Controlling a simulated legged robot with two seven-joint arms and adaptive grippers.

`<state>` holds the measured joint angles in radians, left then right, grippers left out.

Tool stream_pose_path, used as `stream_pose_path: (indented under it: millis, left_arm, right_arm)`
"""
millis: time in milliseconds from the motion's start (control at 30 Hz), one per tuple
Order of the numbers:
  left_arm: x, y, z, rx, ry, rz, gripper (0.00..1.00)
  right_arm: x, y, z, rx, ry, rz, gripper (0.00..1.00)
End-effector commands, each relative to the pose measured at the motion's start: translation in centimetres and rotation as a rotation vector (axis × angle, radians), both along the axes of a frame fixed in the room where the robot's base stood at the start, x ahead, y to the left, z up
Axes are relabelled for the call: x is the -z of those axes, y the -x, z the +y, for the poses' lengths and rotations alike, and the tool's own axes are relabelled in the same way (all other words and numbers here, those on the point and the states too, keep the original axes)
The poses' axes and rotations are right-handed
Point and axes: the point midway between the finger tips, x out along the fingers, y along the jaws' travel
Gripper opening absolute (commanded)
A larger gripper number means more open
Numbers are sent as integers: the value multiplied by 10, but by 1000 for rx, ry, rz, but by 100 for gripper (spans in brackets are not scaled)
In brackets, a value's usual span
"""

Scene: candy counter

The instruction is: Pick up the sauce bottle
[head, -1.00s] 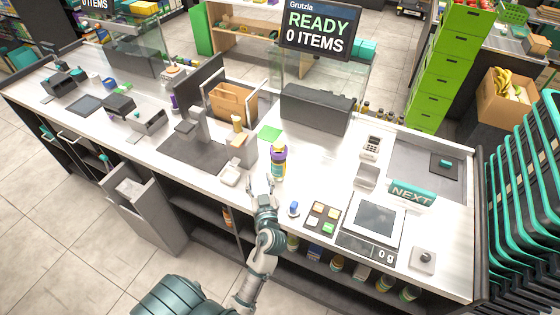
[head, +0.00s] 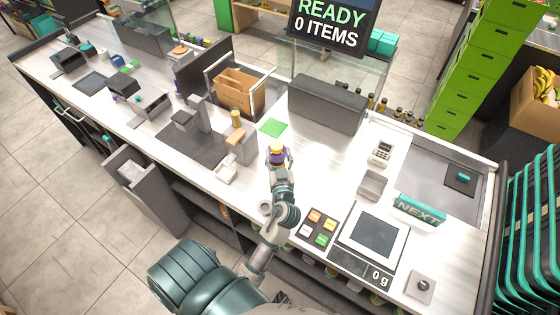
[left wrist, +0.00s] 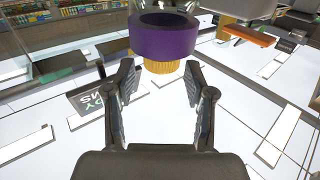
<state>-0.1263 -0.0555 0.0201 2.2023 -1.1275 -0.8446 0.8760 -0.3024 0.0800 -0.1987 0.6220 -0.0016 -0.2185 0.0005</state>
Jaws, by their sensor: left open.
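In the left wrist view, the purple band (left wrist: 165,42) and yellow part show at the top, just beyond the open left fingertips (left wrist: 160,75). I cannot tell whether the fingers touch the bottle. My right gripper is not in view.
A green square (head: 272,127) lies behind the bottle. A pad with coloured buttons (head: 319,228) and a scale with a screen (head: 377,235) are to the right.

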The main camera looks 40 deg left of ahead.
Motion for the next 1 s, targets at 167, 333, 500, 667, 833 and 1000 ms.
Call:
stream_pose_path:
  millis: [167,333,500,667,833,1000]
  left_arm:
    - [-3,-17,16,-1,-2,1,54]
    - [-3,-38,36,0,-2,1,54]
    - [0,-47,44,0,2,1,54]
    - [0,-47,44,0,3,0,54]
    - [0,-47,44,0,2,1,19]
    - [0,-47,44,0,3,0,0]
  right_arm:
    - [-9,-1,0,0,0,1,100]
    - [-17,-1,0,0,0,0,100]
    - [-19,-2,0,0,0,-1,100]
    - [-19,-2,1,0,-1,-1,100]
    - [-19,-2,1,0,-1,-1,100]
    - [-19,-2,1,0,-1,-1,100]
